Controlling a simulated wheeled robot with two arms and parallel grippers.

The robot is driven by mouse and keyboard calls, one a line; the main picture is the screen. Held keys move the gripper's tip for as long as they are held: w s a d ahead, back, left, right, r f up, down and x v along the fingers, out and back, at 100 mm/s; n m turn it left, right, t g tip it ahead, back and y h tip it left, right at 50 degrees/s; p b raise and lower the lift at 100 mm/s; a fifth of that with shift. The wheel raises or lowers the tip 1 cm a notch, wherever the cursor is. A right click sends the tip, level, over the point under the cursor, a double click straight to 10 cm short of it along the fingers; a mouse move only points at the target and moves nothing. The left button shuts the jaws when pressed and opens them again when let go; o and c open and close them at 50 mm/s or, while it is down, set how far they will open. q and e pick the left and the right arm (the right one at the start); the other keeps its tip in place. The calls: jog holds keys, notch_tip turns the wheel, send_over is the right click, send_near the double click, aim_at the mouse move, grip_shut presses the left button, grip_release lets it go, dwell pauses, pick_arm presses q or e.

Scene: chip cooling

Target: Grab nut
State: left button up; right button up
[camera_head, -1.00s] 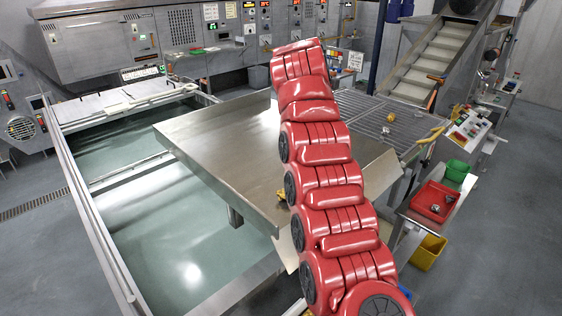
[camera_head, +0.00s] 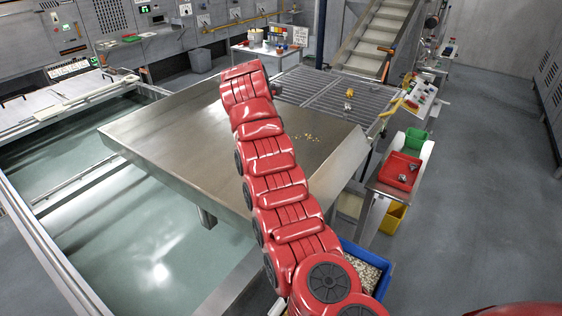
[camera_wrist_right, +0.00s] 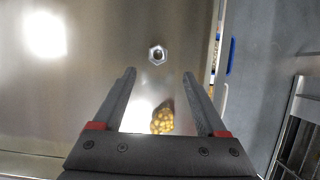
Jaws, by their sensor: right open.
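In the right wrist view, a small metal hex nut (camera_wrist_right: 157,54) with a dark hole lies on the shiny steel table. My right gripper (camera_wrist_right: 159,73) is open, and its two fingertips sit just short of the nut, one to each side of its line. A lump of yellow, grainy pieces (camera_wrist_right: 162,118) shows between the fingers, nearer the palm; I cannot tell its height. In the head view, my red arm crosses the steel table (camera_head: 190,135) and hides part of it. I cannot make out the nut there. My left gripper is not in view.
Small yellowish pieces (camera_head: 310,138) lie scattered on the table. A small object (camera_head: 349,92) sits on the grated section behind. To the right are a red tray (camera_head: 400,170), a green bin (camera_head: 415,138) and a yellow bin (camera_head: 393,217). A blue bin (camera_head: 380,268) stands in front.

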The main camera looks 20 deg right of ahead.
jog(key=p+x, duration=0.1)
jog(key=x, duration=0.1)
jog(key=shift+w+d+f, duration=0.1)
jog(key=shift+d+f, duration=0.05)
jog(key=shift+f, duration=0.1)
jog(key=p+x, duration=0.3)
jog(key=p, duration=0.1)
jog(key=shift+w, duration=0.15)
jog(key=shift+p+x, duration=0.3)
jog(key=shift+x, duration=0.7)
jog(key=shift+f, duration=0.15)
grip_shut()
